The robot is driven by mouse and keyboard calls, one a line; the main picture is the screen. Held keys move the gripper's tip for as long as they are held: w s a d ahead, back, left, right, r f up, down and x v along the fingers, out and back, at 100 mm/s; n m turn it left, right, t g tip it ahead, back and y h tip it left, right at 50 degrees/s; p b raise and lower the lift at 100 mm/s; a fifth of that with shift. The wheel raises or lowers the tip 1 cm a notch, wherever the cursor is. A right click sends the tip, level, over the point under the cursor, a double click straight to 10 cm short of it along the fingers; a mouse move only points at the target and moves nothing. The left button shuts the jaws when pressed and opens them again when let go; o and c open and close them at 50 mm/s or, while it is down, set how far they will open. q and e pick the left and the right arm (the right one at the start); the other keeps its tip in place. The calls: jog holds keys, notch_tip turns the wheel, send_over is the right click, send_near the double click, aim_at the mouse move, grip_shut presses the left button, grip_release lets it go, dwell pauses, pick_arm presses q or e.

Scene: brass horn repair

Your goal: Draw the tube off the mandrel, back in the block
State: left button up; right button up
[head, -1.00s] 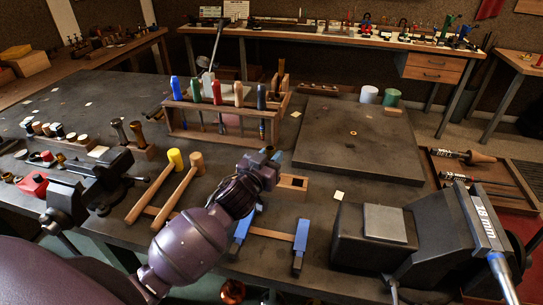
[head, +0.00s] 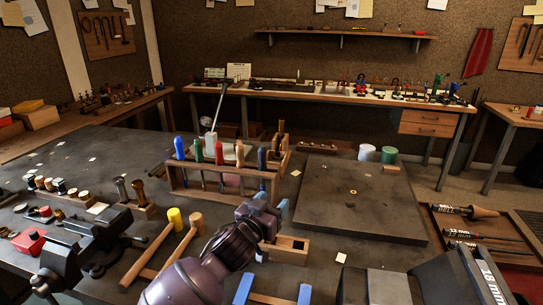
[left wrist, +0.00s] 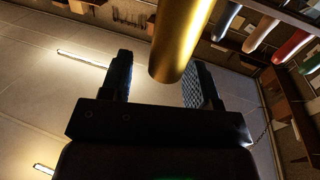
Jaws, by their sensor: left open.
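My left gripper (head: 272,212) is open above and beside the wooden block (head: 288,250), which has a dark square hole in its top. In the left wrist view a smooth brass tube (left wrist: 182,40) comes down from the top edge, and its end lies between the open fingers (left wrist: 160,85). I cannot tell whether a finger touches it. In the head view the tube is hidden behind my gripper. The mandrel marked 18 mm (head: 488,278) is at the dark vise at the lower right, partly cut off.
A rack of colour-handled tools (head: 220,180) stands just behind the block. Two mallets (head: 170,245) lie to the left, near a small vise (head: 90,245). A flat dark plate (head: 355,200) with a small ring is behind to the right. A tray (head: 470,235) holds other labelled mandrels.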

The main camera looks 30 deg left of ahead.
pick_arm(q)
notch_tip(320, 180, up, 15)
jog(key=p, duration=0.1)
jog(key=shift+f, duration=0.15)
pick_arm(e)
jog(key=shift+w+r, duration=0.1)
jog(key=shift+r, duration=0.85)
